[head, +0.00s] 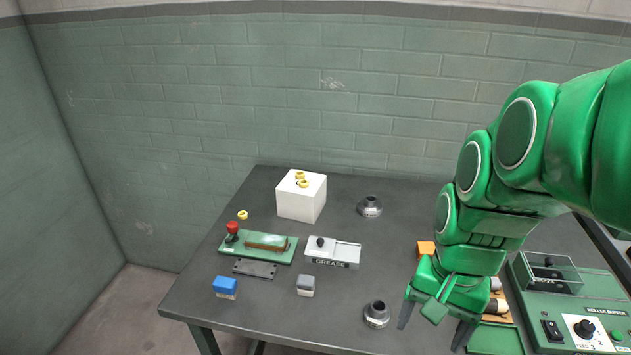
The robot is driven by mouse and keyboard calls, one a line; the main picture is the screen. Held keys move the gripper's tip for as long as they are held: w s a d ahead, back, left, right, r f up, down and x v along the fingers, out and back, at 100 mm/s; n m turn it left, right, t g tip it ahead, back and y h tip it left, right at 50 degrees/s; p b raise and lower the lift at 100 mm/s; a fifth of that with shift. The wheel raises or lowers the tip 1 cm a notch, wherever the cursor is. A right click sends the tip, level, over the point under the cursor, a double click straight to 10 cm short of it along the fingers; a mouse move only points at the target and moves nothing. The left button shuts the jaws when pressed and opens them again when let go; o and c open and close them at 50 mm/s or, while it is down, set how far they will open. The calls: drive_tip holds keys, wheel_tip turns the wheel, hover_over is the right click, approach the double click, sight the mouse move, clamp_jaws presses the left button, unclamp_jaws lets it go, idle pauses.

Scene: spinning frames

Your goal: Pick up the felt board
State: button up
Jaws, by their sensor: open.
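No piece is clearly marked as the felt board. A brown strip with a greenish top (267,242) lies on a green base (284,255) with a red knob, at the left of the table. A flat dark plate with holes (255,268) lies just in front of that base. I cannot tell whether either is the felt board. My gripper (434,327) is open and points down at the right front of the table, well to the right of both. It looks empty. My arm hides part of the table's right side.
A white block (302,198) with yellow rings stands at the back. A grease tray (333,252), a blue-topped block (225,287), a grey-topped block (306,285) and two grey round pieces (370,207) (377,314) stand around.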

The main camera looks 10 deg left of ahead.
drive_tip(key=w+a+m+y, duration=0.1)
drive_tip(key=w+a+m, duration=0.3)
drive_tip(key=w+a, duration=0.6)
drive_tip(key=m+t+y, duration=0.1)
drive_tip(key=m+y, duration=0.2)
drive_tip(key=m, duration=0.7)
approach(264, 238)
drive_tip(key=shift+s+d+f, duration=0.25)
drive_tip(key=shift+s+d, duration=0.25)
drive_tip(key=shift+d, duration=0.05)
drive_tip(key=shift+w+a+f+m, duration=0.15)
drive_tip(key=shift+a+f+m, duration=0.2)
drive_tip(key=shift+a, duration=0.15)
drive_tip(key=shift+w+a+x, duration=0.1)
drive_tip(key=shift+w+x, duration=0.05)
drive_tip(key=shift+x, duration=1.75)
drive_tip(key=shift+w+a+x, duration=0.15)
drive_tip(key=shift+x, duration=1.75)
drive_tip(key=shift+c, duration=0.4)
drive_tip(key=c, duration=1.1)
